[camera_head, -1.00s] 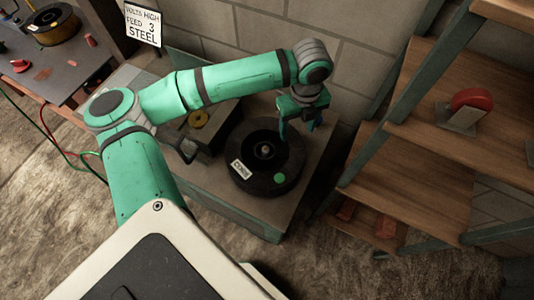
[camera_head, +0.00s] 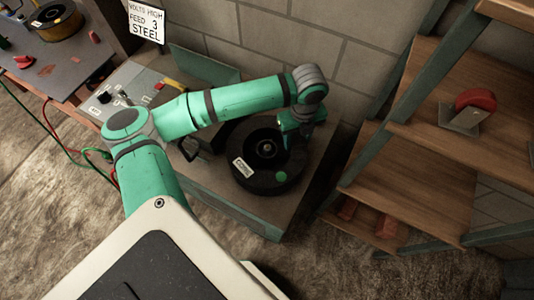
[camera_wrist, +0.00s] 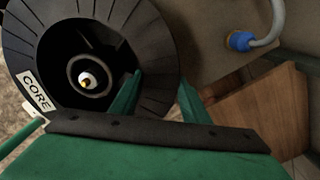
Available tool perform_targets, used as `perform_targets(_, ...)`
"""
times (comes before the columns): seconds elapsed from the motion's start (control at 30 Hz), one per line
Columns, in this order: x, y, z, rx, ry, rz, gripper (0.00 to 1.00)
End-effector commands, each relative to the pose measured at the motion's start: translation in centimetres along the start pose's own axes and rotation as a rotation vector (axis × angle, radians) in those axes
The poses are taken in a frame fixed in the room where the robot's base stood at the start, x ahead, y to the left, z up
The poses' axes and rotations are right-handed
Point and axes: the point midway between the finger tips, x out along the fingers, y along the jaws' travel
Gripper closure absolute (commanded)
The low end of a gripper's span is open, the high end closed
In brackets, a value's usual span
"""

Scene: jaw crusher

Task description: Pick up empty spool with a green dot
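A black spool (camera_head: 247,181) with a pale label and a green dot (camera_head: 281,176) on its rim lies flat on the machine's top. In the wrist view the spool (camera_wrist: 45,65) fills the upper left, with its hollow centre and a label reading CORE (camera_wrist: 37,92). My gripper (camera_head: 294,138) is low at the spool's far right side. In the wrist view its two green fingers stand apart, so my gripper (camera_wrist: 157,88) is open. One finger overlaps the spool's inner opening, the other is near its outer edge. Whether they touch the spool is unclear. The green dot is out of the wrist view.
A block wall with a sign (camera_head: 146,20) rises behind the machine top (camera_head: 250,212). A wooden shelf unit (camera_head: 415,180) with a red-topped object (camera_head: 475,102) stands close on the right. A blue connector with a grey hose (camera_wrist: 240,41) shows in the wrist view. A workbench (camera_head: 62,75) is far left.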

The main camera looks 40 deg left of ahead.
Motion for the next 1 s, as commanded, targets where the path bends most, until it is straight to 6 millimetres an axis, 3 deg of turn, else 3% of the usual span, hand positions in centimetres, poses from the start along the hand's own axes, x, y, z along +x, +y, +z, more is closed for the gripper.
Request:
perform_targets(0.03, 0.0, 0.0, 0.0, 0.0, 0.0, 0.0, 0.71)
perform_targets(0.1, 0.0, 0.0, 0.0, 0.0, 0.0, 0.0, 0.88)
perform_targets(0.2, -0.1, 0.0, 0.0, 0.0, -0.001, 0.0, 1.0)
perform_targets(0.57, -0.9, 0.0, 0.1, 0.0, -0.003, 0.0, 1.0)
perform_targets(0.77, -3.4, 0.0, 0.1, 0.002, -0.005, 0.001, 1.0)
perform_targets(1.0, -7.7, 0.0, 0.2, -0.001, -0.006, 0.001, 1.0)
